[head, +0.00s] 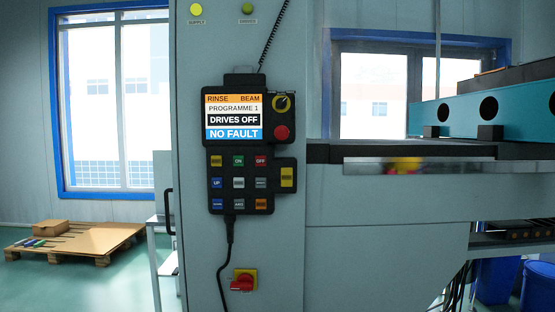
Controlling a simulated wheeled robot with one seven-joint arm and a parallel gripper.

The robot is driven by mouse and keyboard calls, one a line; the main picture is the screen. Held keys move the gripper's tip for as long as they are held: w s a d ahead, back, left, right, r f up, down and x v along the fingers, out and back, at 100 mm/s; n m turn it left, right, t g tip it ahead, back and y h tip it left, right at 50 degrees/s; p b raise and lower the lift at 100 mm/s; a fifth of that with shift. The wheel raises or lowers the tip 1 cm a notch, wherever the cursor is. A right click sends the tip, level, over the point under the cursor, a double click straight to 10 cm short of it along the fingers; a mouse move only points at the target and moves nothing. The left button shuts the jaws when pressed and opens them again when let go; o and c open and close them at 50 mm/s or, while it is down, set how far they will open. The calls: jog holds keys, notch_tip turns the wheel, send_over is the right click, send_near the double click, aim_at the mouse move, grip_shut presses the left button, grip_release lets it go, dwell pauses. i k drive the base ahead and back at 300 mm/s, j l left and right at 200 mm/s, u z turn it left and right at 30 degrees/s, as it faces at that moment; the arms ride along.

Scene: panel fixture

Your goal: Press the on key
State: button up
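The control pendant (240,148) hangs on the front of the grey cabinet in the head view. Its on key (239,160) is green and labelled ON. It sits in the top row of the keypad, between a yellow key (216,161) and a red OFF key (261,160). The pendant's screen (234,116) reads "RINSE BEAM", "PROGRAMME 1", "DRIVES OFF" and "NO FAULT". Nothing covers the on key. My gripper is not in this view.
A red stop button (281,132) and a dial (282,103) sit on the pendant's right side. A red rotary switch (243,281) is below it. A shelf edge (400,166) juts out at right. A pallet (75,240) lies at left; floor between looks clear.

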aim_at(238, 161)
jog(key=i+j+z, duration=0.1)
jog(key=i+j, duration=0.25)
jog(key=j, duration=0.3)
jog(key=i+j+z, duration=0.15)
jog(key=j, duration=0.2)
jog(key=i+j, duration=0.2)
jog(key=j, duration=0.15)
jog(key=i+j+z, duration=0.15)
jog(key=j, duration=0.2)
jog(key=i+j, duration=0.15)
jog(key=j, duration=0.2)
jog(key=i+j, duration=0.15)
jog(key=j, duration=0.15)
jog(key=i+j, duration=0.1)
jog(key=j, duration=0.2)
jog(key=i+j, duration=0.15)
jog(key=j, duration=0.2)
jog(key=i+j, duration=0.1)
jog(key=j, duration=0.2)
jog(key=z, duration=0.05)
